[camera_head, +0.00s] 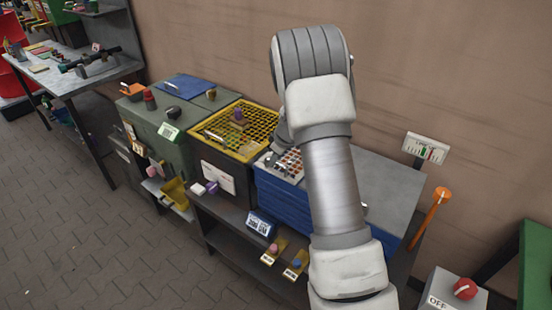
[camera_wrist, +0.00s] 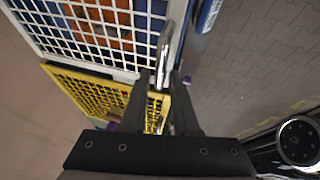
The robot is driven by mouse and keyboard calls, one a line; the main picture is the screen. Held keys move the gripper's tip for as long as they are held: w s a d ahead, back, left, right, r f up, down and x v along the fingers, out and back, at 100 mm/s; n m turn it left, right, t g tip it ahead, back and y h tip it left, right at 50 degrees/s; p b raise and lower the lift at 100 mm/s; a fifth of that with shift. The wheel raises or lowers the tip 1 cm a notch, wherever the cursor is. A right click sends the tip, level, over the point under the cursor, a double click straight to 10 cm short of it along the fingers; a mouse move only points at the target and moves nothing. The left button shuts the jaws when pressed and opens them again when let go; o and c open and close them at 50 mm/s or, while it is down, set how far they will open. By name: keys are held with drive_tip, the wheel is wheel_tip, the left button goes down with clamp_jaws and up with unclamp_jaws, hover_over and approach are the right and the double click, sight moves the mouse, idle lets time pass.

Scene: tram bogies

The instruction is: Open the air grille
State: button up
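A white grille (camera_wrist: 100,28) lies over a blue box with orange-red items beneath, at the upper left of the wrist view; in the head view the white grille (camera_head: 287,166) is partly hidden by my arm. A chrome bar handle (camera_wrist: 166,42) stands along its edge. My gripper (camera_wrist: 161,76) points at this handle, with its two dark fingers apart. The handle's lower end shows between the fingertips, and I see a gap beside it. A yellow grille (camera_wrist: 85,90) with its own bar handle lies beside the white one; it also shows in the head view (camera_head: 237,128). Both grilles look closed.
A green cabinet (camera_head: 180,150) stands left of the grilles. The wall (camera_head: 440,70) is close behind. An orange lever (camera_head: 436,212) and an OFF switch box (camera_head: 453,290) are at right. The paved floor in front is clear.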

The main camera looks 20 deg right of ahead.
clamp_jaws()
idle(1.1)
